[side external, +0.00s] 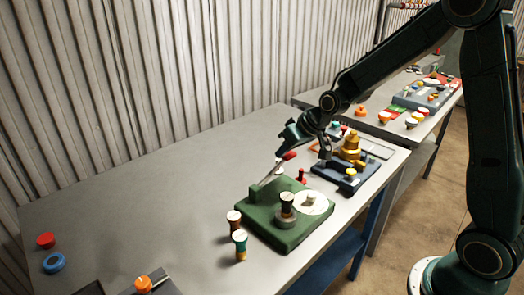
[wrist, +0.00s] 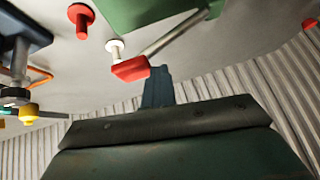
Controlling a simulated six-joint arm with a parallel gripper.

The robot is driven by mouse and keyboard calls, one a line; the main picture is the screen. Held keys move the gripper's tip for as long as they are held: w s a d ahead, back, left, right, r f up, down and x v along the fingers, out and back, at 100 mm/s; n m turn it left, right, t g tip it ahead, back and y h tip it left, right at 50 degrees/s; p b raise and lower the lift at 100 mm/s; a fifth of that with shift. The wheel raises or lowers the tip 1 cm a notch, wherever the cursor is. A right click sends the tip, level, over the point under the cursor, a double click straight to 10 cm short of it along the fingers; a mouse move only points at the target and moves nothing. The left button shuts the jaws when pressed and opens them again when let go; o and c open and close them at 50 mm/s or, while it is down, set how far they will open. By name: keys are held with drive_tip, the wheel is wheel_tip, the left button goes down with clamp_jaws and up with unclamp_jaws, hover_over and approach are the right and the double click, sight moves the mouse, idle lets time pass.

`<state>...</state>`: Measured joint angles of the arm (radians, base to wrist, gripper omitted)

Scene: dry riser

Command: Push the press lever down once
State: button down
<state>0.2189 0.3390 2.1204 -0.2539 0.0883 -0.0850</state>
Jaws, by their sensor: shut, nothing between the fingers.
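The press lever is a grey metal rod with a red handle (side external: 289,155) that rises at a slant from the green base (side external: 262,222). In the wrist view the red handle (wrist: 131,69) lies just beyond the blue fingertips, with the rod (wrist: 170,37) running to the green base (wrist: 165,10). My gripper (side external: 280,149) is shut and empty, just above and beside the handle. Its fingers (wrist: 156,75) also show in the wrist view. I cannot tell whether they touch the handle. The green base carries a dark-topped post (side external: 287,203) and a white disc (side external: 311,203).
A dark blue base with a brass fitting (side external: 352,147) stands to the right. A red peg (side external: 301,176) and a white-topped peg (side external: 279,167) are close to the lever. Two capped pegs, brown (side external: 234,221) and green (side external: 240,245), stand in front. The table's left part is mostly clear.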

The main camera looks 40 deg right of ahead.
drive_tip(key=shift+a+r, duration=0.25)
drive_tip(key=shift+r, duration=0.7)
drive_tip(key=r, duration=0.1)
drive_tip(key=a+r, duration=0.1)
drive_tip(key=r, duration=0.1)
drive_tip(key=a+r, duration=0.1)
drive_tip(key=shift+r, duration=0.35)
idle(0.7)
drive_tip(key=s+r, duration=0.3)
drive_tip(key=s, duration=1.2)
drive_tip(key=s+a+r+g+h, duration=0.1)
drive_tip(key=s+r, duration=0.2)
drive_tip(key=s, duration=1.2)
drive_tip(key=shift+a+r, duration=0.2)
drive_tip(key=shift+r, duration=0.1)
